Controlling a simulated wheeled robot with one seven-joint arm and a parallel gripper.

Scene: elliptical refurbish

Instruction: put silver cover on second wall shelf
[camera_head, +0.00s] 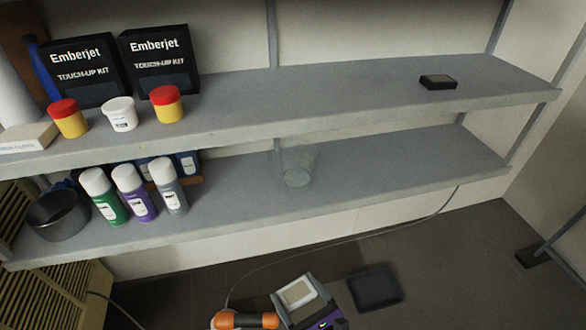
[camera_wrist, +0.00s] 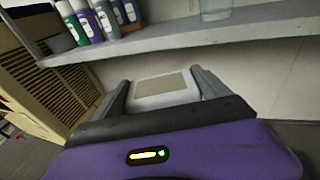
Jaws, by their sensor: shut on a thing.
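A silver-grey cover (camera_wrist: 165,89) with a beige panel is between the two fingers of my gripper (camera_wrist: 164,92) in the wrist view. My gripper is shut on it. In the head view the cover (camera_head: 297,292) and my gripper (camera_head: 300,294) are at the bottom middle, in front of and below the shelves. Two grey wall shelves show: the upper shelf (camera_head: 330,92) and the lower shelf (camera_head: 390,172). The cover is apart from both. I cannot tell from these frames which shelf counts as the second.
The lower shelf holds a clear glass (camera_head: 297,168), several spray cans (camera_head: 135,193) and a dark bowl (camera_head: 58,214). Its right part is clear. The upper shelf holds black kit boxes (camera_head: 120,65), small jars and a small dark box (camera_head: 438,82). A dark flat object (camera_head: 375,287) lies below.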

